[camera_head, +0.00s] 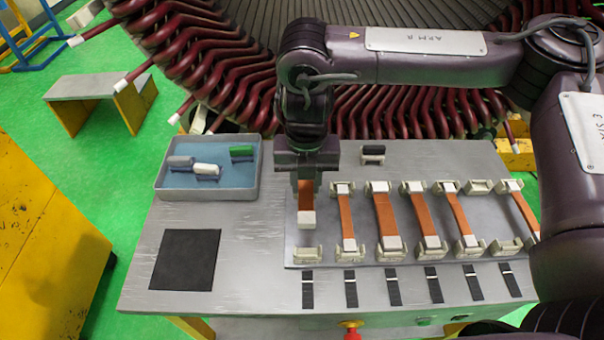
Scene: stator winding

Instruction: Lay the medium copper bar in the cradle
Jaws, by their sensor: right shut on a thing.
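My right gripper (306,181) points down over the left end of the grey fixture plate and is shut on a copper bar with a white end block (307,219). Only the near part of this bar shows; its far part is hidden by the gripper. Below and nearer is an empty pale end support (307,254) of the leftmost cradle; the white block looks apart from it. That cradle's far support is hidden behind the gripper. Another pair of supports towards the right is empty, its near one (508,246) in view. My left gripper is not in view.
Several copper bars (385,215) lie in neighbouring cradles to the right. A blue-lined tray (160,192) with small blocks stands at left, above a black mat (184,260). Black strips (350,290) line the front. A large coil-wound stator (215,85) stands behind the table.

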